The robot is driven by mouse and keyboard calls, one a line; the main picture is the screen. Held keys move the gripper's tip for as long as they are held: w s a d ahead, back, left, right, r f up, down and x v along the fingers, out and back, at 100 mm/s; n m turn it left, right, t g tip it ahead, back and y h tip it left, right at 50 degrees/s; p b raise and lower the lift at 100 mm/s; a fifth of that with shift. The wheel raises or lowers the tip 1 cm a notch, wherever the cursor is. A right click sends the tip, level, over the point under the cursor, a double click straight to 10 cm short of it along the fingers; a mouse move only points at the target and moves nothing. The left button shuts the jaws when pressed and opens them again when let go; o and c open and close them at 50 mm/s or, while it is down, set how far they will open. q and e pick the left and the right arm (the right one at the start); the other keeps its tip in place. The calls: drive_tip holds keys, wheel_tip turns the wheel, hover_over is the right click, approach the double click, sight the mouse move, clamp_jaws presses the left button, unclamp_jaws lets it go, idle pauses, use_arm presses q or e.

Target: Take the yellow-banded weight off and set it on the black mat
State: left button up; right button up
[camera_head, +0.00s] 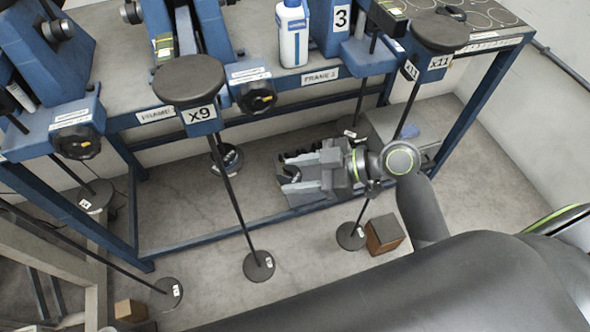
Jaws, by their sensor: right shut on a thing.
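My right gripper (290,172) is low in front of the bench, its fingers pointing left. It is shut on a small dark thing, mostly hidden between the fingers; I see no yellow band on it. No weight with a clear yellow band shows elsewhere. The black mat (493,14), marked with pale rings, lies on the bench at the upper right. A dark round piece (450,12) is at its left edge. My left gripper is not in view.
The blue bench (285,87) carries lever frames. Thin rods slope down from round pads marked x9 (188,78) and x11 (440,32) to dark discs (258,266) near the floor. A white bottle (292,38) stands on the bench.

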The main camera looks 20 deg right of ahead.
drive_tip(key=shift+s+d, duration=1.8)
drive_tip(key=shift+s, duration=0.1)
